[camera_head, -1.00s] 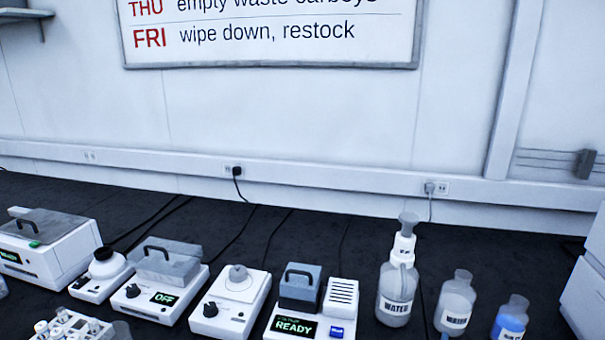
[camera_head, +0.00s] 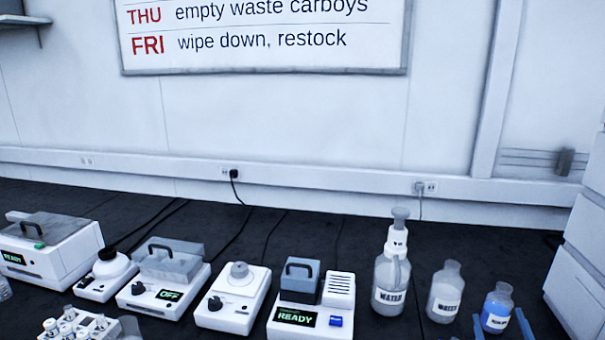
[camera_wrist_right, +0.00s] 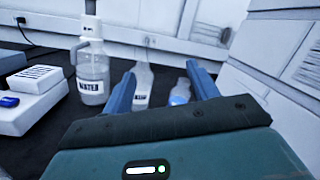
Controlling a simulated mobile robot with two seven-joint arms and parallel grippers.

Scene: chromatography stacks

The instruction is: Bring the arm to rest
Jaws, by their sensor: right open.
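My right gripper shows in the head view (camera_head: 501,324) as two blue fingertips at the bottom right edge. In the wrist view (camera_wrist_right: 164,78) its blue fingers stand apart with nothing between them that they touch. Beyond the fingers, a clear bottle (camera_wrist_right: 144,84) and a small bottle of blue liquid (camera_wrist_right: 180,92) stand on the bench. The blue-liquid bottle (camera_head: 496,308) shows just above the fingertips in the head view. My left gripper is in neither view.
A pump-top water bottle (camera_head: 390,272) and a second water bottle (camera_head: 445,293) stand near the gripper. Left of them are a READY heating block (camera_head: 310,318), a stirrer (camera_head: 233,297) and an OFF device (camera_head: 165,280). A white cabinet (camera_head: 582,262) borders the right side.

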